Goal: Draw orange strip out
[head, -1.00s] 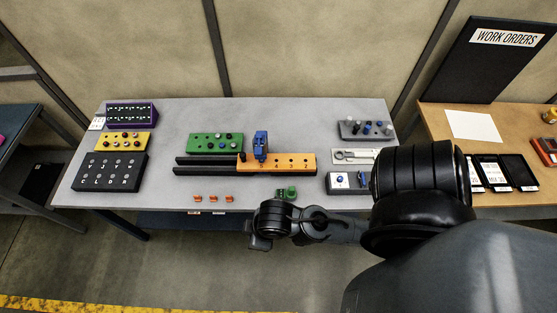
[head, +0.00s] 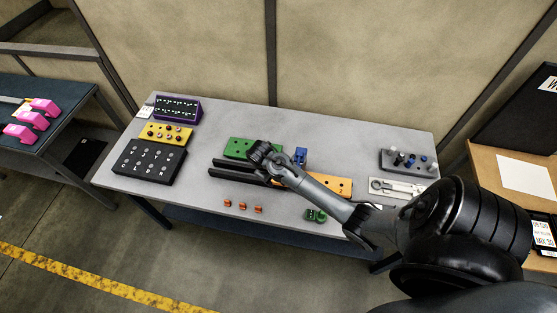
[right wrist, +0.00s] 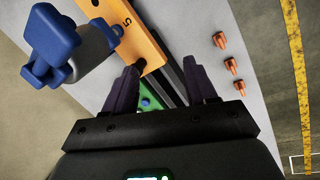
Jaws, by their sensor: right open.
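The orange strip (head: 335,184) has numbered holes and lies in line with the black rails (head: 226,173) on the grey table. In the right wrist view, the strip's end (right wrist: 147,48) lies just beyond my fingertips, with a black rail beside it. A blue device (head: 300,155) with a grey cylinder stands at the strip, also seen in the right wrist view (right wrist: 50,42). My right gripper (right wrist: 160,70) is open and empty above the strip's end and the rails. In the head view my own wrist hides that end. My left gripper is not in view.
A green block (head: 238,147) sits behind the rails. Several small orange pieces (head: 243,207) and a small green part (head: 315,215) lie near the front edge. A black block (head: 148,162), yellow block (head: 165,134) and purple rack (head: 178,107) stand at left, a grey knob block (head: 405,162) at right.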

